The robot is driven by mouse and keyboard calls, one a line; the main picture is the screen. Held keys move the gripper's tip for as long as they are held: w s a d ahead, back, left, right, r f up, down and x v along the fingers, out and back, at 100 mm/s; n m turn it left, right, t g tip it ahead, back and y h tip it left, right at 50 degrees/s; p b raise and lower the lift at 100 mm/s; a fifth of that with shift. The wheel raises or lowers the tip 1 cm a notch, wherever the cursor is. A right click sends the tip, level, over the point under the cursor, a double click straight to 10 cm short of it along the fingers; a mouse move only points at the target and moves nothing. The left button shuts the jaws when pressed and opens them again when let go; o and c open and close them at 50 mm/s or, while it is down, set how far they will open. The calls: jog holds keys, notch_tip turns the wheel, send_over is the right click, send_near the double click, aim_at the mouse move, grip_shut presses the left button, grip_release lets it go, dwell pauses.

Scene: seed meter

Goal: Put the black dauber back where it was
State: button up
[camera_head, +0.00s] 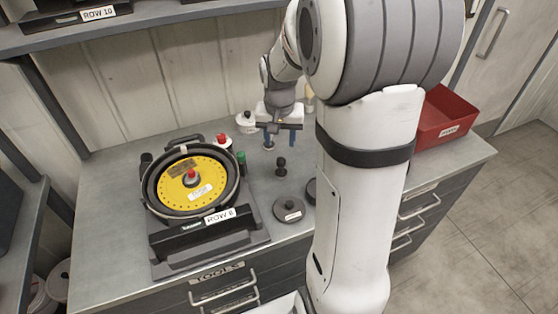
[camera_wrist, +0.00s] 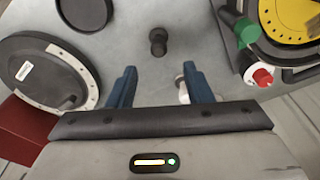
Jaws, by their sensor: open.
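A small black knobbed piece (camera_head: 281,165), which looks like the black dauber, stands alone on the grey worktop right of the seed meter. It also shows in the wrist view (camera_wrist: 158,42), beyond my fingertips and apart from them. My gripper (camera_head: 280,140) is open above the worktop, on the far side of the black piece. Its blue fingers also show in the wrist view (camera_wrist: 160,80), with nothing held between them. A small pale piece (camera_wrist: 182,92) shows beside the right finger there, partly hidden.
The seed meter (camera_head: 157,207) with its yellow disc stands left. A red-capped bottle (camera_wrist: 262,76) and a green-capped one (camera_wrist: 245,32) stand beside it. A dark round plate (camera_head: 289,210) lies in front. A large labelled disc (camera_wrist: 40,85) and a red bin (camera_head: 447,116) are right of my arm.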

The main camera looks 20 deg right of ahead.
jog(key=s+a+r+n+t, duration=0.1)
jog(key=s+a+r+n, duration=0.1)
jog(key=s, duration=0.7)
jog(key=s+a+r+n+t, duration=0.1)
jog(key=s+a+r+n, duration=0.2)
jog(key=s, duration=0.7)
jog(key=a+r, duration=0.2)
jog(key=a, duration=0.1)
jog(key=shift+s+a+r+y, duration=0.15)
jog(key=shift+a+r+y, duration=0.15)
jog(key=shift+a, duration=0.1)
